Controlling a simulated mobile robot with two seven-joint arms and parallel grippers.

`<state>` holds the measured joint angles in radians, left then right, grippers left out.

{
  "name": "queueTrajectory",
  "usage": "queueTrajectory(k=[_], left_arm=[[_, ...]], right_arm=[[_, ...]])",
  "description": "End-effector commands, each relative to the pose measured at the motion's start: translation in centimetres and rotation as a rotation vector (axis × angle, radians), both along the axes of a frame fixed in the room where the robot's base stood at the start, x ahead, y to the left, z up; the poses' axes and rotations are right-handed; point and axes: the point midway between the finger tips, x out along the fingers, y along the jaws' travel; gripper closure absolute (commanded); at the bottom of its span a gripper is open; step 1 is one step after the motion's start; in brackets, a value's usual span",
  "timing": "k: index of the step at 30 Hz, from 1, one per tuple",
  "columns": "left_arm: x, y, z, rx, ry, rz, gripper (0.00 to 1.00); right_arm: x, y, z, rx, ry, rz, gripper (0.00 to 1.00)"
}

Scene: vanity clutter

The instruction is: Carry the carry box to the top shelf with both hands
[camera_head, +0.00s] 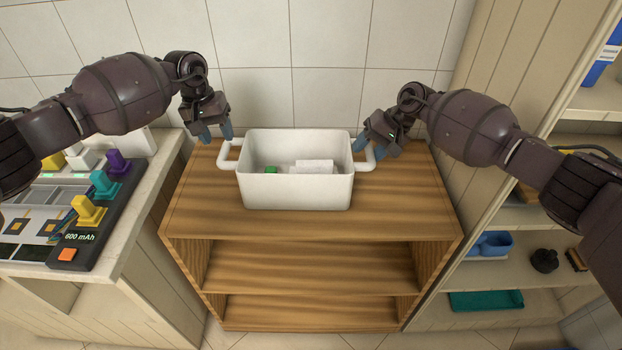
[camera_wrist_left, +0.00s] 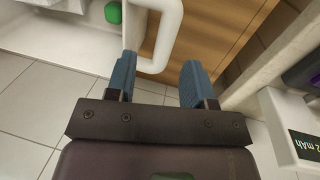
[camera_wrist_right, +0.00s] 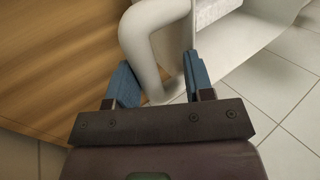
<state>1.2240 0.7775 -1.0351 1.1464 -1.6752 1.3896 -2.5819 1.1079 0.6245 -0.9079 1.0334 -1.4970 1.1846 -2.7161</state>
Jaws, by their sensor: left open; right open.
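The carry box (camera_head: 296,190) is a white open bin with a looped handle on each side. It stands upright on the top board of the wooden shelf unit (camera_head: 400,215). A small green item (camera_head: 271,169) and a white block (camera_head: 314,167) lie inside it. My left gripper (camera_head: 217,138) is open at the left handle (camera_head: 228,158); in the left wrist view the handle (camera_wrist_left: 165,35) reaches between its blue fingers (camera_wrist_left: 155,82). My right gripper (camera_head: 372,141) is open at the right handle (camera_head: 367,162); in the right wrist view the handle (camera_wrist_right: 142,50) lies between its fingers (camera_wrist_right: 160,85).
A counter (camera_head: 140,215) with a device panel and colored plugs stands at left. A pale shelf cabinet (camera_head: 500,275) with a blue container (camera_head: 491,244) and a teal tray (camera_head: 486,300) stands at right. A tiled wall (camera_head: 320,60) is behind. Lower boards of the wooden unit are empty.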

Motion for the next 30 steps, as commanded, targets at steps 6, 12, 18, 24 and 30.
queueTrajectory(k=[6, 12, 18, 24, 30], left_arm=[[0.0, 0.0, 0.0, 0.000, -0.001, 0.000, 0.52], [0.0, 0.0, 0.0, 0.000, -0.001, 0.000, 0.52], [0.0, 0.0, 0.0, 0.000, 0.000, 0.000, 0.52], [0.0, 0.0, 0.0, 0.000, 0.000, 0.000, 0.52], [0.0, 0.0, 0.0, 0.000, 0.000, 0.000, 0.52]], right_arm=[[0.1, -0.1, 4.1, -0.001, -0.004, 0.001, 0.52], [0.0, -0.1, 6.5, -0.001, -0.002, 0.000, 0.52], [0.0, 0.0, 7.3, 0.000, 0.000, 0.000, 0.52], [0.0, 0.0, 7.3, 0.000, 0.001, -0.001, 0.52], [0.0, -0.1, 7.3, -0.001, 0.001, -0.001, 0.52]])
